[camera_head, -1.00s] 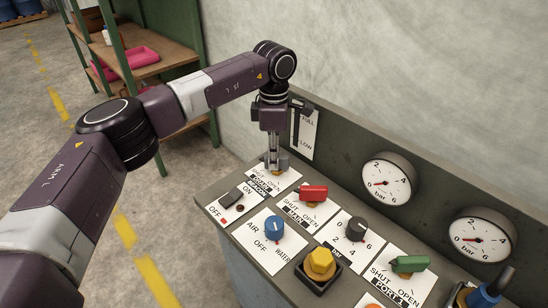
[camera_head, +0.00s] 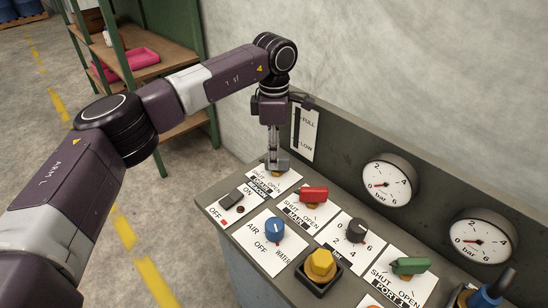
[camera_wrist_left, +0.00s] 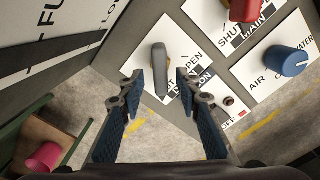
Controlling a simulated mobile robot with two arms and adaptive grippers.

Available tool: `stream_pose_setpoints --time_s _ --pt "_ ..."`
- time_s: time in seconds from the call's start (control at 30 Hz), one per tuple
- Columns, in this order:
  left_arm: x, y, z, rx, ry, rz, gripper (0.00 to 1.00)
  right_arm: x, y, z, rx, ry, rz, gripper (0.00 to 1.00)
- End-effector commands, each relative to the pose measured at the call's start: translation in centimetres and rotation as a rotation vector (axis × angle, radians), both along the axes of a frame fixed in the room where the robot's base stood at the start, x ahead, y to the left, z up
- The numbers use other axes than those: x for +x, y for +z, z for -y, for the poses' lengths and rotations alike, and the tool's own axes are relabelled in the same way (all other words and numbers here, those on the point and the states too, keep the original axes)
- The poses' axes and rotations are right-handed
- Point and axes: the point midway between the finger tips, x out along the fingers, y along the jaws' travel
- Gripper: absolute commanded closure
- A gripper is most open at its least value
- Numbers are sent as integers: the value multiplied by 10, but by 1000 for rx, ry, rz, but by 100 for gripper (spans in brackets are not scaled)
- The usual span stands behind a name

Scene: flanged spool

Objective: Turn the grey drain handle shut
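The grey drain handle (camera_head: 278,163) sits on a white SHUT/OPEN plate at the panel's far left corner. In the left wrist view the handle (camera_wrist_left: 160,71) is a long grey bar, its length running up and down the picture. My left gripper (camera_head: 272,151) points down just above the handle in the head view. In the left wrist view its two blue-padded fingers (camera_wrist_left: 157,84) are apart, one on each side of the handle's near end, with gaps showing. Whether the fingertips reach down beside the handle is hard to tell. My right gripper is not in view.
A red handle (camera_head: 313,193), a black switch (camera_head: 232,198) and a blue knob (camera_head: 274,229) are close by. A yellow knob (camera_head: 320,264) and a green handle (camera_head: 410,265) are further right. A level gauge (camera_head: 305,133) and the panel's back wall stand behind the gripper.

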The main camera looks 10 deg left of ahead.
Motion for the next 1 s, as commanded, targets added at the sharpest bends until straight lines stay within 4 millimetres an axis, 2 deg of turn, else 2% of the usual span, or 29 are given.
stream_pose_setpoints --time_s 0.2,0.43,0.6,1.0 --pt "1 49 1 0 -1 5 69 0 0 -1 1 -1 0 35" --pt "1 88 0 0 1 3 69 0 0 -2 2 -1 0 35" --pt "0 100 0 0 -1 1 69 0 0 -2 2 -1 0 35" --pt "0 107 0 -1 -1 1 69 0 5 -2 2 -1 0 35"
